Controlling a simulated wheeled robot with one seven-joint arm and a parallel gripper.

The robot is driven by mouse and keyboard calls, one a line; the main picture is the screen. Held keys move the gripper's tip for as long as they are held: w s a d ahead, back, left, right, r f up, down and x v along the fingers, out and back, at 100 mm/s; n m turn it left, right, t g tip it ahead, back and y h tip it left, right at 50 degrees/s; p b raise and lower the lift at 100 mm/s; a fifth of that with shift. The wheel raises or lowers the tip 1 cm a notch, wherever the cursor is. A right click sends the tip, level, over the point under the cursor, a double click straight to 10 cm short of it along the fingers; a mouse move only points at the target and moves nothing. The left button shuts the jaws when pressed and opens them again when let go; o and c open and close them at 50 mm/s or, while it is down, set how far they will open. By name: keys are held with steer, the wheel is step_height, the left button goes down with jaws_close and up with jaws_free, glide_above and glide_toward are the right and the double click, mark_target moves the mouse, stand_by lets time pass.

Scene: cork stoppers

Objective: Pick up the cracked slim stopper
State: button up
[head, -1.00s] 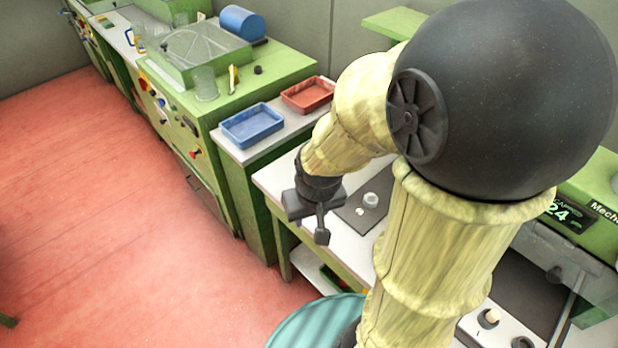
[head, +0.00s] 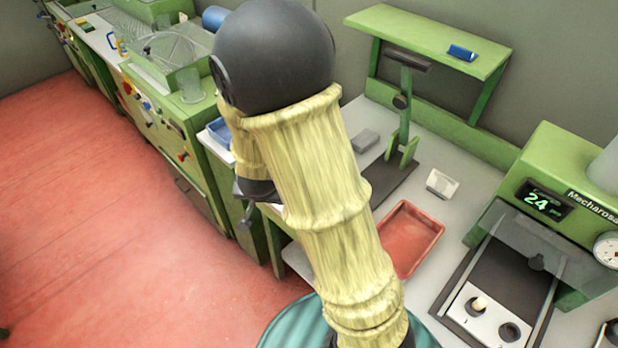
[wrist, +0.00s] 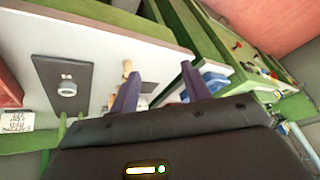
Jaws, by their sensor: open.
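My gripper shows in the wrist view (wrist: 157,88) with its two dark purple fingers spread apart and nothing between the tips. In the head view only a dark part of it shows, past the left side of my arm. A small tan piece, perhaps a stopper (wrist: 127,68), is on the white bench near the left finger in the wrist view; I cannot tell whether it is slim or cracked. A pale stopper (head: 479,304) sits in a white two-hole holder (head: 486,316) at the lower right of the head view. No crack is readable on it.
A red tray (head: 408,266) lies on the white bench, beside my arm in the head view. A green machine (head: 560,165) is at right. Red floor (head: 110,220) is open at left.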

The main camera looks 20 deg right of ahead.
steer(key=d+f+m+h, duration=0.1)
steer(key=m+h, duration=0.1)
steer(key=h, duration=0.1)
steer(key=w+d+f+m+h+p, duration=0.1)
steer(key=m+h, duration=0.1)
steer(key=h, duration=0.1)
steer(key=w+d+f+m+t+h, duration=0.1)
steer(key=h, duration=0.2)
steer(key=shift+d+f+m+h+p, duration=0.3)
steer(key=shift+d+f+m+p, duration=0.05)
steer(key=shift+d+f+m, duration=0.05)
steer(key=shift+d, duration=0.1)
steer(key=p+x, duration=0.2)
steer(key=x, duration=1)
steer(key=shift+w+f, duration=0.1)
